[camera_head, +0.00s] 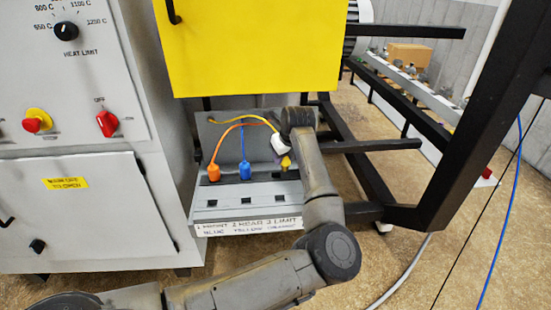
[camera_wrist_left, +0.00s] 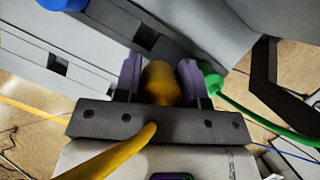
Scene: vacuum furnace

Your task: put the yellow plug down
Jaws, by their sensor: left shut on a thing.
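My left gripper (camera_head: 284,161) is over the right part of the grey socket panel (camera_head: 203,205). It is shut on the yellow plug (camera_head: 287,163). In the left wrist view the yellow plug (camera_wrist_left: 159,80) sits between the two purple fingers, and its yellow cable runs back past the gripper. The plug's front end is hidden, so I cannot tell whether it touches the panel. The orange plug (camera_head: 214,172) and the blue plug (camera_head: 244,170) stand upright at the panel to the left. My right gripper is not in view.
A label strip (camera_head: 248,226) runs along the panel's front edge. The yellow box (camera_head: 255,50) hangs above, and the control cabinet (camera_head: 75,200) stands left. Black frame bars (camera_head: 375,145) are to the right. A green cable end (camera_wrist_left: 213,84) lies beside the fingers in the wrist view.

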